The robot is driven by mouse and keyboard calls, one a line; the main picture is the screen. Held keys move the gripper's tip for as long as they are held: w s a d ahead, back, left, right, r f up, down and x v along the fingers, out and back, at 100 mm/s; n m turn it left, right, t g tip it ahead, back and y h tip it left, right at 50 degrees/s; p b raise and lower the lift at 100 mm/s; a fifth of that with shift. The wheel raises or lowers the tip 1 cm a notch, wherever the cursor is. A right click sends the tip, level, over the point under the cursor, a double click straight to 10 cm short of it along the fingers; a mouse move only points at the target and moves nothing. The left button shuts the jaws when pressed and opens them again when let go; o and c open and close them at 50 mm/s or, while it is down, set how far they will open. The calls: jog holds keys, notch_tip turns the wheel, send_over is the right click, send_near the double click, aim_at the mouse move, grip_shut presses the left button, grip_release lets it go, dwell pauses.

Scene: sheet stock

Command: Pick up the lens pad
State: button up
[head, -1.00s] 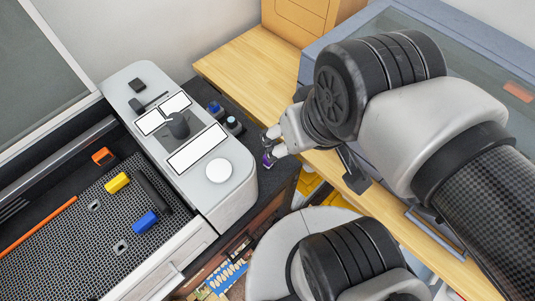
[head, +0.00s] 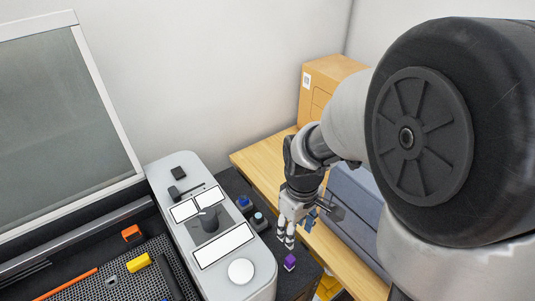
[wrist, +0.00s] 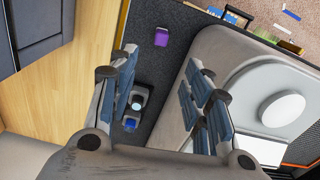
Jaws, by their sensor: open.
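A small purple block (head: 290,262), which I take to be the lens pad, lies on the dark surface to the right of the grey console. It also shows in the wrist view (wrist: 161,37), beyond the fingertips and between their lines. My gripper (head: 286,234) points down, above and a little behind the block in the head view. Its fingers stand apart with nothing between them in the wrist view (wrist: 163,75). The block is apart from the fingers and fully visible.
The grey console (head: 215,235) stands close on the left. Two small dark holders, one blue-topped (head: 244,203) and one pale-topped (head: 259,220), sit on the same dark surface. A wooden bench (head: 262,160) and cardboard box (head: 322,85) are behind.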

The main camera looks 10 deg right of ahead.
jog(key=b, duration=0.4)
send_over(290, 258)
notch_tip(290, 258, down, 11)
jog(key=shift+s+d+f, duration=0.1)
jog(key=shift+d+f, duration=0.05)
notch_tip(290, 258, down, 6)
jog(key=shift+f+b, duration=0.25)
jog(key=shift+b, duration=0.85)
jog(key=shift+r, duration=0.1)
jog(key=shift+c, duration=0.4)
jog(key=c, duration=0.9)
jog(key=shift+r, duration=0.1)
